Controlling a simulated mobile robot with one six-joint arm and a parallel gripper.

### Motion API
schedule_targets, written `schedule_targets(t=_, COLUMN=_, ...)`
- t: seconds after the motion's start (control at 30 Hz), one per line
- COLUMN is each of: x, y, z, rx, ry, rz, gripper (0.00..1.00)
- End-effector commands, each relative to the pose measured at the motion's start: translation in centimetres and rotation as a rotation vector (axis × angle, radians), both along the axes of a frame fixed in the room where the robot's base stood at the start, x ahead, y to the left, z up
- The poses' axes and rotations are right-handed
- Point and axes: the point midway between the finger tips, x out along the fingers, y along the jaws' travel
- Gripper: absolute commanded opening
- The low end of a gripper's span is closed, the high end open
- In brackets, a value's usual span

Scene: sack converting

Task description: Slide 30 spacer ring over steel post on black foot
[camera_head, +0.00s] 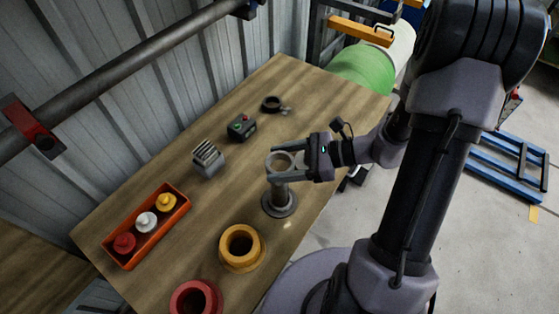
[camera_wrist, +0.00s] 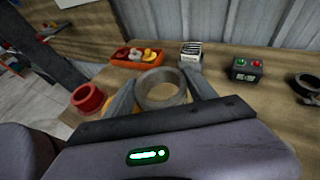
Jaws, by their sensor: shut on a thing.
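A grey spacer ring (camera_head: 281,176) is held level between the two fingers of my gripper (camera_head: 280,161). It also shows in the wrist view (camera_wrist: 163,103), gripped from both sides. No number is readable on it. A grey steel post (camera_head: 279,191) stands upright on a dark round foot (camera_head: 280,207) on the table. In the head view the ring overlaps the post's top. I cannot tell whether it is above the post or around its tip. The post is not made out in the wrist view.
On the wooden table (camera_head: 310,120) are a yellow ring (camera_head: 241,262), a red ring (camera_head: 179,303), an orange tray (camera_head: 130,262) with small knobbed pieces, a slotted grey block (camera_head: 209,166), a button box (camera_head: 242,132) and a black ring (camera_head: 270,108). A corrugated wall stands behind.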

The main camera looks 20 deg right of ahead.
Motion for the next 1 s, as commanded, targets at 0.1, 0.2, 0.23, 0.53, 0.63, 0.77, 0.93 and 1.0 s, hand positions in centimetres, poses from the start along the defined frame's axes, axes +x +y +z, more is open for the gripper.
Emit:
schedule_targets(t=0.1, x=0.0, y=0.0, z=-0.1, rx=0.001, ry=0.0, rz=-0.002, gripper=0.0)
schedule_targets(t=0.2, x=0.0, y=0.0, z=-0.5, rx=0.001, ry=0.0, rz=-0.002, gripper=0.0)
schedule_targets(t=0.23, x=0.0, y=0.0, z=-0.7, rx=0.001, ry=0.0, rz=-0.002, gripper=0.0)
schedule_targets(t=0.53, x=0.0, y=0.0, z=-3.1, rx=0.001, ry=0.0, rz=-0.002, gripper=0.0)
schedule_targets(t=0.63, x=0.0, y=0.0, z=-3.9, rx=0.001, ry=0.0, rz=-0.002, gripper=0.0)
schedule_targets(t=0.77, x=0.0, y=0.0, z=-5.0, rx=0.001, ry=0.0, rz=-0.002, gripper=0.0)
schedule_targets(t=0.93, x=0.0, y=0.0, z=-6.4, rx=0.002, ry=-0.001, rz=-0.002, gripper=0.0)
schedule_targets(t=1.0, x=0.0, y=0.0, z=-6.9, rx=0.002, ry=-0.001, rz=-0.002, gripper=0.0)
